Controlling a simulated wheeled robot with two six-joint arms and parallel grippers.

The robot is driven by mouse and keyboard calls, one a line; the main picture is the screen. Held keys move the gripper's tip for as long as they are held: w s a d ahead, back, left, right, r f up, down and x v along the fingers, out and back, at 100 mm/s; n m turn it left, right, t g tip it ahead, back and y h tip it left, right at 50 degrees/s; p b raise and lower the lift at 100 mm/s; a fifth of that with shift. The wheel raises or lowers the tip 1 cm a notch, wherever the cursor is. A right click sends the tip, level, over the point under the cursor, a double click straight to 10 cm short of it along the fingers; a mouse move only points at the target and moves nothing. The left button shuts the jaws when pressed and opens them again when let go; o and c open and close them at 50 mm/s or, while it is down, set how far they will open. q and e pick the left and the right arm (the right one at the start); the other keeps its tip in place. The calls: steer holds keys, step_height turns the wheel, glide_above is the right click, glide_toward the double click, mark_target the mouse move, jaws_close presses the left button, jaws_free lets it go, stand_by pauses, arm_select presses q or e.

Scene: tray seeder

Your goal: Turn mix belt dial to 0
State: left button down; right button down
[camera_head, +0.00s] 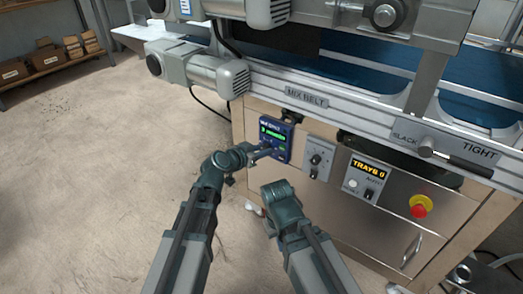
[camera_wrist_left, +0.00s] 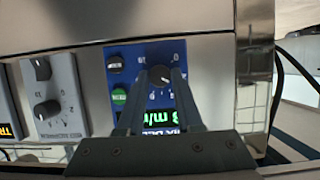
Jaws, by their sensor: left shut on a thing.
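The blue mix belt panel (camera_head: 283,132) is on the machine's front, under the MIX BELT label, with a lit green display. In the left wrist view the panel (camera_wrist_left: 120,52) appears rotated, with its black dial (camera_wrist_left: 159,76) between my fingers and numbers around it. My left gripper (camera_head: 268,151) reaches the panel's lower part; the wrist view shows its two fingers (camera_wrist_left: 160,84) shut on the dial's sides. The fingers partly cover the scale and display, which seems to read 3 m/min. My right gripper (camera_head: 278,192) is below and apart from the panel; its jaws are hidden.
A grey panel with a knob (camera_head: 318,160) sits right of the blue panel; the wrist view shows this knob (camera_wrist_left: 47,110) too. Further right are the TRAYS display (camera_head: 367,172) and a red emergency button (camera_head: 420,206). Motors (camera_head: 205,72) overhang above. The floor at left is clear.

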arm_select(q)
steer(key=shift+w+a+f+n+g+h+b, duration=0.15)
steer(key=shift+n+g+h+b, duration=0.1)
steer(key=shift+n+h+b, duration=1.35)
steer(key=shift+a+f+n+g+h+b, duration=0.25)
steer(key=shift+n+h+b, duration=0.6)
steer(key=shift+n, duration=1.4)
steer(key=shift+w+d+f+n+g+h+b, duration=0.1)
steer(key=shift+n+g+h+b, duration=0.2)
steer(key=shift+n+h+b, duration=1.05)
steer(key=shift+r+n+y, duration=0.1)
steer(key=shift+n+y, duration=0.2)
steer(key=shift+n, duration=0.5)
steer(key=c, duration=0.6)
jaws_free()
steer(key=v, duration=1.4)
